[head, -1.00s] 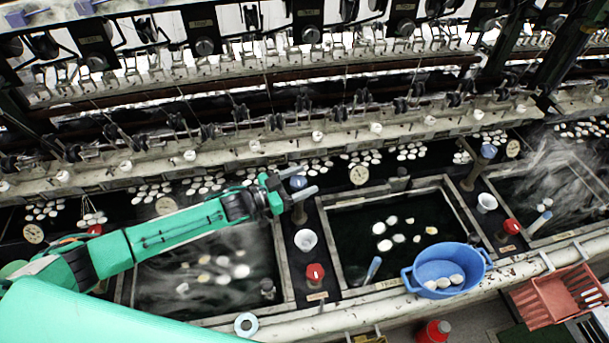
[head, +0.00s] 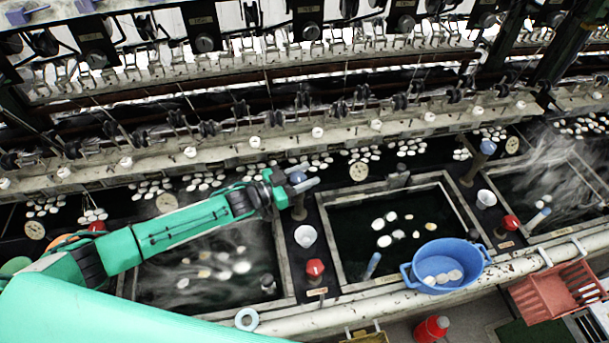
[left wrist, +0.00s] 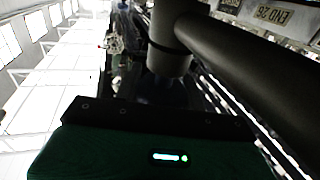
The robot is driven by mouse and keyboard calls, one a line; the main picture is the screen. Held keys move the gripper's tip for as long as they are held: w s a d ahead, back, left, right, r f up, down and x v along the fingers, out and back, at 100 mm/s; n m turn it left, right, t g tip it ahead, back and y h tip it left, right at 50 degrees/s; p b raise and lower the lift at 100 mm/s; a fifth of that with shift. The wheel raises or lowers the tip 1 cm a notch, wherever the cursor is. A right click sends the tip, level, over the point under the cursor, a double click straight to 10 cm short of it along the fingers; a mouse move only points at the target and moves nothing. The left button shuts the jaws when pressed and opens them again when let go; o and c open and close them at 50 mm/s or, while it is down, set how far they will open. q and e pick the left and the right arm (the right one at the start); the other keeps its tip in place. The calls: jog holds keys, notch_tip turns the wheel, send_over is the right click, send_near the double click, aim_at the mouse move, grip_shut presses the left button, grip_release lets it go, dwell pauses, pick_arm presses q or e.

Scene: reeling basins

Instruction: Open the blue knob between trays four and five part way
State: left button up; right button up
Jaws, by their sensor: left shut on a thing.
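The blue knob (head: 298,178) tops a dark post on the divider between the steaming left tray (head: 285,262) and the middle tray (head: 330,200). My left gripper (head: 306,184) is at this knob in the head view, its fingers shut around it and partly hiding it. The left wrist view is dark; the green-black gripper body fills its bottom and a dark cylinder stands beyond, so the knob's turn cannot be read there. My right gripper is not in view.
On the same divider are a white funnel cup (head: 306,236) and a red knob (head: 315,268). A blue basin (head: 408,274) with cocoons sits on the front edge. Another blue knob (head: 488,147) stands farther right. A reeling rail (head: 220,158) runs behind.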

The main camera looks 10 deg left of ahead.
pick_arm(q)
jog(key=n+t+y, duration=0.2)
jog(key=n+t+y+p, duration=0.1)
jog(key=n+t+y, duration=0.1)
jog(key=y, duration=0.1)
jog(key=shift+w+a+n, duration=0.15)
jog(key=shift+a+n, duration=0.05)
jog(key=shift+n, duration=0.1)
jog(key=shift+w+a+n+t+y, duration=0.15)
jog(key=shift+n+t+y, duration=0.45)
jog(key=shift+y, duration=0.4)
jog(key=shift+s+a+n+t+y, duration=0.15)
jog(key=shift+n+t+y, duration=0.25)
jog(key=shift+n+y, duration=0.45)
jog(key=shift+w+y, duration=0.15)
jog(key=shift+y, duration=0.6)
jog(key=shift+p, duration=0.3)
jog(key=o, duration=1)
jog(key=shift+c, duration=0.2)
